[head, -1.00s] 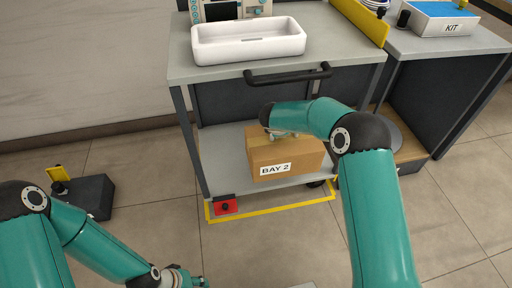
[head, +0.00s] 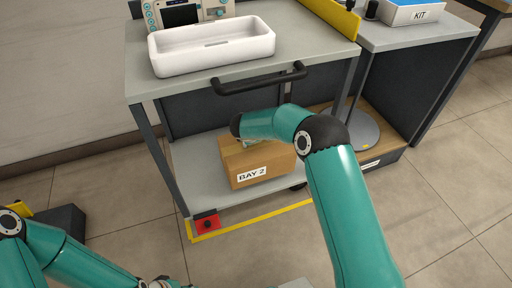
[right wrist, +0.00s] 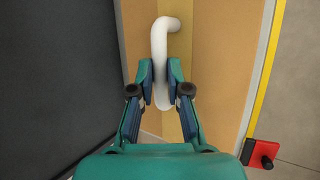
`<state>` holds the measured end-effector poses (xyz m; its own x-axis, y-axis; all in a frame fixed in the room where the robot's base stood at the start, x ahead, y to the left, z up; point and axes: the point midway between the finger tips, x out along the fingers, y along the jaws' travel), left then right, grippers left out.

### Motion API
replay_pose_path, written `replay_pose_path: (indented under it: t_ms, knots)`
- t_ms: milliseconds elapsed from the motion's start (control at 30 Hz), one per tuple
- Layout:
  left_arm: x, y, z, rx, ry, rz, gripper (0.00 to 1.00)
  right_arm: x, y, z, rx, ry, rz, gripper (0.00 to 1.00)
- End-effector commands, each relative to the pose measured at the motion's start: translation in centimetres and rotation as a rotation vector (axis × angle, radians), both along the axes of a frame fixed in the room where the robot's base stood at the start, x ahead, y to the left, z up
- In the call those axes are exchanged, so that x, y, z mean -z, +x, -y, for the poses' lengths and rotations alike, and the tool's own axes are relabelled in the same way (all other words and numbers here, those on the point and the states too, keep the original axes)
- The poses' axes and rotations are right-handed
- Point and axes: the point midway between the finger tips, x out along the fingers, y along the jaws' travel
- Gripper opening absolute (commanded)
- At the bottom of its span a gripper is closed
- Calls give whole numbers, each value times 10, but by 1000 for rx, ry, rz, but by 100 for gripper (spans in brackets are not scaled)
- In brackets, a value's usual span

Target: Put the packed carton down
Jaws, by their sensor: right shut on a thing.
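The packed carton (head: 262,160) is a brown box with a "BAY 2" label. In the head view it is at the cart's lower shelf (head: 205,193), under the worktop. It looks upright, and I cannot tell whether its base touches the shelf. In the right wrist view the carton (right wrist: 222,60) fills the middle, with a tape strip and a white handle (right wrist: 160,45) on top. My right gripper (right wrist: 163,85) is shut on that handle. In the head view my right arm partly hides the handle and fingers.
A white tray (head: 212,45) and an instrument (head: 185,12) stand on the worktop, above a black handle bar (head: 260,79). A red block (head: 206,222) is at the shelf's front left corner, near yellow floor tape (head: 255,219). A KIT box (head: 412,12) is on the right bench.

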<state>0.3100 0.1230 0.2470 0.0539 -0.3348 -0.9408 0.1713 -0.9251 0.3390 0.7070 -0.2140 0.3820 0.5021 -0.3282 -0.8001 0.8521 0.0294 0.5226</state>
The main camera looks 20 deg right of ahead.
Motion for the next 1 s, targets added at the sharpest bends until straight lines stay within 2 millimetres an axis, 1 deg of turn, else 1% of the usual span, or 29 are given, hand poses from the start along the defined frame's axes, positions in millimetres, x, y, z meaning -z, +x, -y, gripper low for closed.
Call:
replay_pose_path:
  t_ms: [67, 200, 300, 400, 633, 667, 700, 800, 1000]
  knots:
    - [6, 0, 0, 0, 0, 0, 40, 8, 1, -1, -2, -1, 3, 0]
    - [16, 0, 0, 0, 0, 0, 40, 31, 1, -1, -2, 0, 2, 0]
    - [21, 0, 0, 0, 0, 0, 40, 42, 1, -1, -2, -1, 3, 0]
    - [21, 0, 0, 0, 0, 0, 40, 45, 1, -1, -1, -1, 4, 0]
    - [20, 0, 0, 0, 0, 0, 40, 44, 1, -1, -1, 0, 3, 0]
    - [20, 0, 0, 0, 0, 0, 40, 47, 0, -1, -1, 0, -1, 19]
    - [20, 0, 0, 0, 0, 0, 40, 47, 0, -1, -1, 0, -1, 26]
    - [20, 0, 0, 0, 0, 0, 40, 46, 0, -1, -1, 0, -1, 41]
    - [20, 0, 0, 0, 0, 0, 40, 46, 0, -1, -1, 0, -1, 41]
